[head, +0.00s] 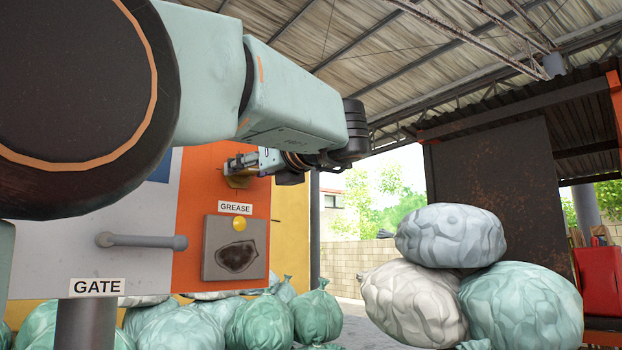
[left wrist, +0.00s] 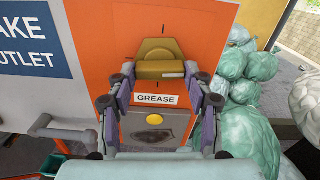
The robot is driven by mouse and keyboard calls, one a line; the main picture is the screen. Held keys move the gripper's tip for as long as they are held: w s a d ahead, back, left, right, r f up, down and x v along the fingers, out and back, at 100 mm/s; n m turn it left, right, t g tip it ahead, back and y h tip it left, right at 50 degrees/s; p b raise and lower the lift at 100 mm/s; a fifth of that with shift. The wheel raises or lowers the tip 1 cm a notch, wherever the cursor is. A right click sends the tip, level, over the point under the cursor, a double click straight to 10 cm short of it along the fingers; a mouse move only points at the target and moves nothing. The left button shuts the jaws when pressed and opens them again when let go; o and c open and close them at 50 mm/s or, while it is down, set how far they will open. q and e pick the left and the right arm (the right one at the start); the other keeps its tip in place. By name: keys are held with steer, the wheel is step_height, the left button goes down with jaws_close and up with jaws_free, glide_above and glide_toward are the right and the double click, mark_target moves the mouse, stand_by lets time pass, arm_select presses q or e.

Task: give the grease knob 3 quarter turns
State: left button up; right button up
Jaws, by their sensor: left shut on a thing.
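Short dark tick marks show on the panel around the knob. My left gripper (left wrist: 160,71) is shut on the knob's bar, one finger at each end. In the head view my left gripper (head: 236,164) reaches the knob (head: 237,182) from the right, and its fingers partly hide it. My right gripper is in neither view.
Below the label is a grey plate (head: 214,270) with a yellow button (head: 239,223) and a dark patch. A grey bar handle (head: 145,241) sits left, above the GATE label (head: 97,287). Green sacks (head: 318,315) lie below; a sack pile (head: 455,285) stands right.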

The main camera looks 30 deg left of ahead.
arm_select(q)
steer(key=shift+r+n+p, duration=0.1)
steer(key=shift+n+p, duration=2.6)
steer(key=shift+n, duration=14.8)
steer(key=o, duration=1.2)
